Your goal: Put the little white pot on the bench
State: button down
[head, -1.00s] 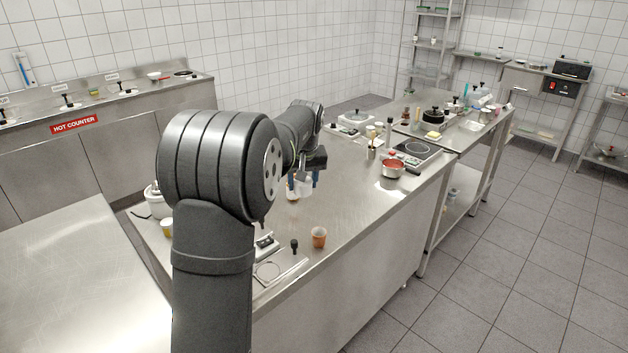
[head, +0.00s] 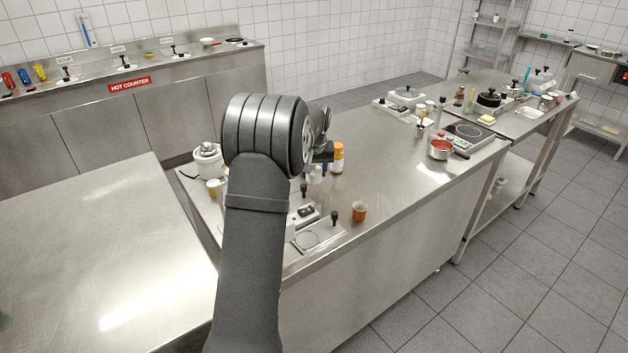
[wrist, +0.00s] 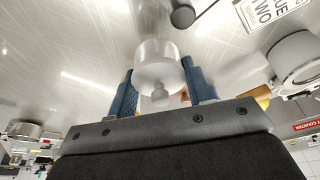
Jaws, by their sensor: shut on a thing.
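The little white pot (wrist: 155,52), a pale cylinder with a knob, is between the blue fingers of my gripper (wrist: 158,80) in the wrist view. The gripper is shut on it. In the head view the pot (head: 314,177) shows as a small white patch under my gripper (head: 323,169), partly hidden by my arm. The steel bench surface (head: 385,185) lies below and to the right. Whether the pot touches the surface cannot be told. A second bare steel bench top (head: 90,240) is at the front left.
An orange jar (head: 338,158) stands close right of my gripper. A white cooker (head: 207,160) and yellowish cup (head: 213,188) stand left. A red-filled pan (head: 440,149) is farther right.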

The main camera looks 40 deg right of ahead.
aim_at(314, 180)
jog(key=shift+f, duration=1.85)
jog(key=shift+f, duration=0.1)
jog(key=c, duration=0.7)
grip_release()
jog(key=v, duration=1.2)
jog(key=shift+w, duration=0.1)
